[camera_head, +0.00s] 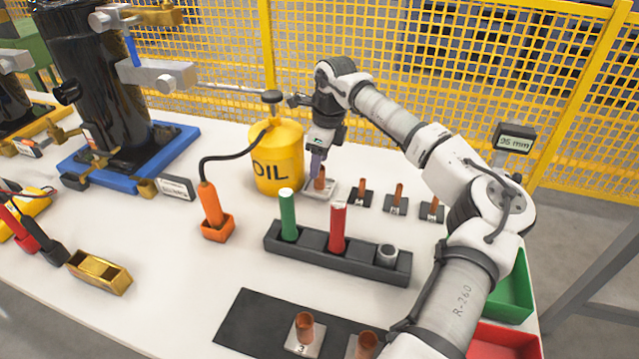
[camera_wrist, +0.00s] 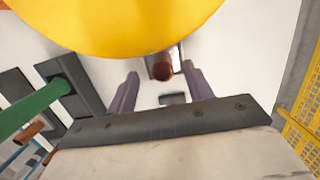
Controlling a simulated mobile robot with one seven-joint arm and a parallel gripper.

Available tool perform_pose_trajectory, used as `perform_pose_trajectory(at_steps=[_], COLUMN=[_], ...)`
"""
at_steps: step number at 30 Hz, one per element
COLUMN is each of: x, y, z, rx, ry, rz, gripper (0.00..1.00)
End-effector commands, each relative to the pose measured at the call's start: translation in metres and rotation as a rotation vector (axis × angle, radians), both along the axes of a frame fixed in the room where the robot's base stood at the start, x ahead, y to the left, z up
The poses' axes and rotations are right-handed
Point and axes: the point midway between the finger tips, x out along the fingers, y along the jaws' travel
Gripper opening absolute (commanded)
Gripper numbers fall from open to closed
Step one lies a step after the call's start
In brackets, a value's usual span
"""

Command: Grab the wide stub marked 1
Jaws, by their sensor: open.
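My gripper (camera_head: 317,163) points down at the back of the table, right of the oil can, with its jaws open. A copper stub (camera_head: 320,183) on a pale plate (camera_head: 311,191) stands right at its fingertips; its number cannot be read. In the wrist view the same stub (camera_wrist: 162,69) shows between and slightly beyond the two fingers (camera_wrist: 162,82), with a gap on both sides. A wide copper stub (camera_head: 304,328) on a plate marked 3 stands on the black mat (camera_head: 245,318) in front. Another wide stub (camera_head: 367,344) beside it is partly hidden by my arm.
The yellow oil can (camera_head: 277,160) stands close left of my gripper; it fills the wrist view's top (camera_wrist: 120,20). Several thinner stubs (camera_head: 397,195) stand to the right. A dark rack (camera_head: 312,247) with green and red cylinders lies in front. A yellow mesh fence (camera_head: 340,60) runs behind.

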Motion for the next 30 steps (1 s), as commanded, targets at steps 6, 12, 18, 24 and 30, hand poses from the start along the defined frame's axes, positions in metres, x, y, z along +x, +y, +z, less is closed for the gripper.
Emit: perform_pose_trajectory(at_steps=[6,12,18,24,30], x=[0.002,0.003,0.003,0.003,0.003], y=[0.001,0.004,0.004,0.004,0.003], z=[-0.025,-0.049,-0.05,-0.05,-0.05], rx=[0.002,0.0,0.0,0.0,0.0], ry=[0.003,0.001,0.0,0.0,0.0], rz=[0.0,0.001,0.001,0.0,0.0], gripper=[0.51,0.51,0.51,0.25,0.0])
